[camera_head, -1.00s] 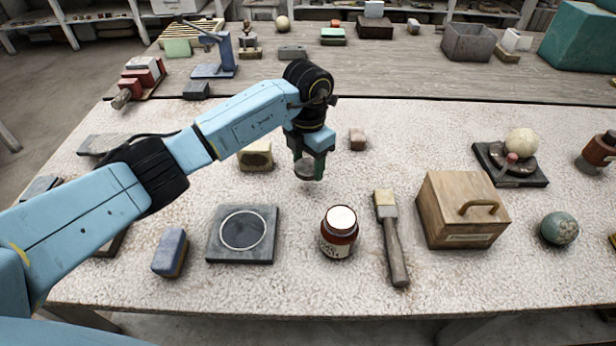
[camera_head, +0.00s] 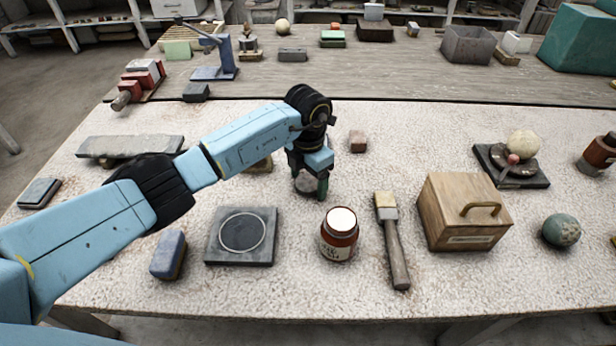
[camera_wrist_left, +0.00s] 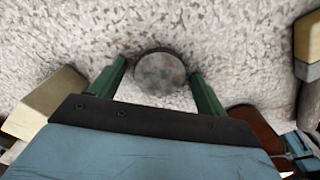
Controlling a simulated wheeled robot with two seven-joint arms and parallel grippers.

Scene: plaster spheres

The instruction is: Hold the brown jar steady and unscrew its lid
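The brown jar (camera_head: 339,238) stands upright on the pale speckled table, with a round white top and a pale label. In the left wrist view, part of its brown side (camera_wrist_left: 256,132) shows at the lower right. My left gripper (camera_head: 310,186) is behind and left of the jar, low over the table. The lid also shows between the fingers in the head view (camera_head: 307,183). Nothing is gripping the jar. My right gripper is not in view.
A flat dark plate with a ring (camera_head: 268,255) lies left of the jar. A yellowish block (camera_wrist_left: 45,100) is left of my gripper.

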